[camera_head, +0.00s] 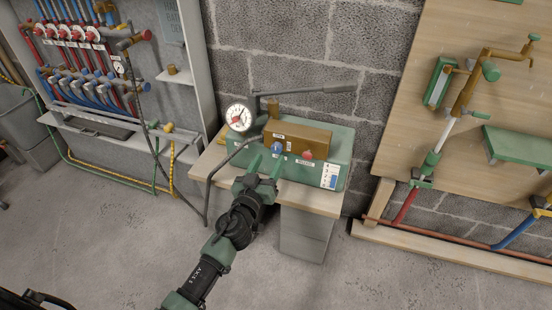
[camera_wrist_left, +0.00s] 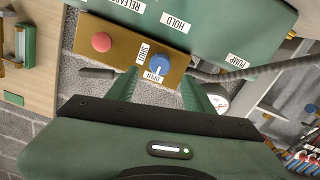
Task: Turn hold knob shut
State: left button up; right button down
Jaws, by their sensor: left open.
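The hold knob is the blue knob (camera_head: 277,148) on the front of a brown valve block (camera_head: 300,137) on a green pump unit. In the left wrist view the blue knob (camera_wrist_left: 158,62) sits below a HOLD label, with SHUT and OPEN labels beside it. Its exact turn is hard to read. A red knob (camera_head: 307,155) marked RELEASE is to its right in the head view. My left gripper (camera_head: 267,166) is open and empty in front of the blue knob. In the left wrist view the knob appears between its fingertips (camera_wrist_left: 160,80), apparently without contact. My right gripper is not seen.
A pressure gauge (camera_head: 239,115) and a pump lever (camera_head: 310,91) stand above the block. A dark hose (camera_head: 213,178) hangs at the table's left. The wooden table (camera_head: 313,198) is against a block wall. A pipe board (camera_head: 420,115) stands at right.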

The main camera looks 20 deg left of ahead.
aim_at(276, 150)
pick_arm(q)
jog(key=w, duration=0.4)
jog(key=shift+d, duration=0.1)
jog(key=shift+w, duration=0.5)
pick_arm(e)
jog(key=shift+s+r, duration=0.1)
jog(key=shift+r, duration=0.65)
pick_arm(q)
grip_shut()
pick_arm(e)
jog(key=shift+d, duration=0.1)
